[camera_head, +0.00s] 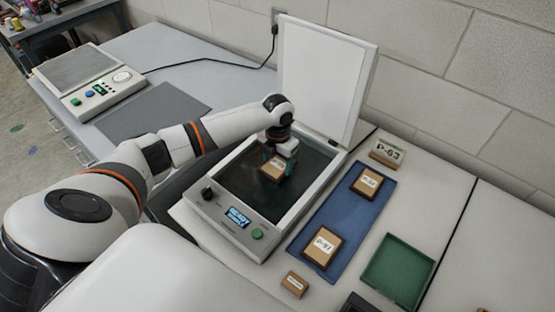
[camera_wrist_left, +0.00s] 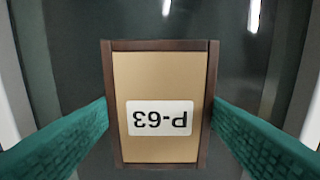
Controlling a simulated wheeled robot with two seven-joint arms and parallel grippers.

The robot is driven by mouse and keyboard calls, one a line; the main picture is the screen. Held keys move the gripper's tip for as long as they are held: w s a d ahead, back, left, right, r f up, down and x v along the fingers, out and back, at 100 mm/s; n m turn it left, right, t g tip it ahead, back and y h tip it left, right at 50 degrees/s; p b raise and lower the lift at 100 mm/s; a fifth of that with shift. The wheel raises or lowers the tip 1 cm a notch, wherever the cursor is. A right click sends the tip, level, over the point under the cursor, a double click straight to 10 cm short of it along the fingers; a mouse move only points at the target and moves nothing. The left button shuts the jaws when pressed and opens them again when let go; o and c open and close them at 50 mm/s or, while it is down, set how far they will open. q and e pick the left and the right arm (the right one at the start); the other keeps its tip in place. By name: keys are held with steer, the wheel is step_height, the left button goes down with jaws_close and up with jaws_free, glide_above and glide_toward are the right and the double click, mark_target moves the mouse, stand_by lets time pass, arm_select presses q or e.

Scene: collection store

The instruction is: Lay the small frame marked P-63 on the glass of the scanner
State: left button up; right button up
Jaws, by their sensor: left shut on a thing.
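The small frame marked P-63 (camera_wrist_left: 158,80) has a brown rim, a tan face and a white label, upside down in the left wrist view. My left gripper (camera_head: 277,166) is shut on it, with green fingers at its two sides. In the head view the frame (camera_head: 271,172) is over the dark scanner glass (camera_head: 250,190), within its edges. I cannot tell whether it touches the glass. The scanner (camera_head: 236,222) has its white lid (camera_head: 322,80) raised and a lit display. My right gripper is not in view.
Right of the scanner, a blue mat (camera_head: 341,227) bears a P-61 frame (camera_head: 323,246) and another small frame (camera_head: 367,181). A P-63 sign (camera_head: 387,152) stands behind it. A green tray (camera_head: 398,270) lies at right. A scale (camera_head: 86,82) and grey mat (camera_head: 152,113) are at left.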

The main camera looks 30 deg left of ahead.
mark_target(278, 165)
arm_select(q)
steer(key=o, duration=1)
steer(key=shift+f, duration=0.1)
steer(key=shift+c, duration=0.2)
steer(key=shift+o, duration=0.2)
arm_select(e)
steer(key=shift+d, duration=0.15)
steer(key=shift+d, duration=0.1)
arm_select(q)
steer(key=shift+r, duration=0.5)
step_height(278, 165, up, 11)
steer(key=shift+r+b, duration=0.2)
steer(key=shift+b, duration=0.15)
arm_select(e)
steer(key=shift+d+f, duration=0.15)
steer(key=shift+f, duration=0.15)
arm_select(q)
steer(key=shift+f, duration=0.1)
